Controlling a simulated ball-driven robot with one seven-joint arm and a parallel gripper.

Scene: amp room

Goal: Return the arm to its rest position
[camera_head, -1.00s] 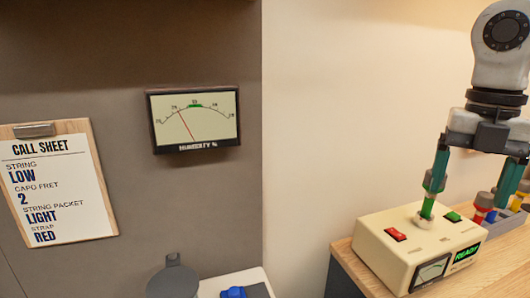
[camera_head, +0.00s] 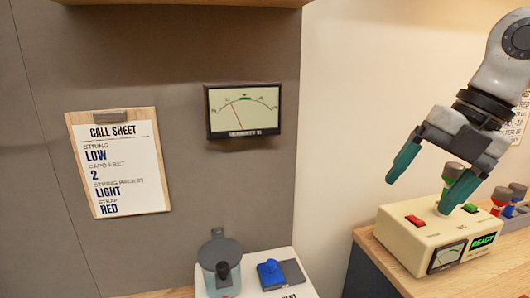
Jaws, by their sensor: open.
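My gripper (camera_head: 431,180) is in the right part of the head view, at the end of my arm, tilted with its two teal fingers pointing down and left. The fingers are spread wide and nothing is between them. One finger shows in front of the cream box (camera_head: 418,246) and hides part of its top. I cannot tell whether that finger touches the box. The box has a red switch (camera_head: 415,220), a green switch (camera_head: 470,208) and a lit READY display (camera_head: 484,241).
The box stands on a wooden bench (camera_head: 372,243) with several coloured knobs behind it at right. A jug (camera_head: 221,264) and a blue-knobbed item (camera_head: 270,273) stand on a white surface below. A humidity meter (camera_head: 243,111) and call sheet (camera_head: 119,164) hang on the grey wall.

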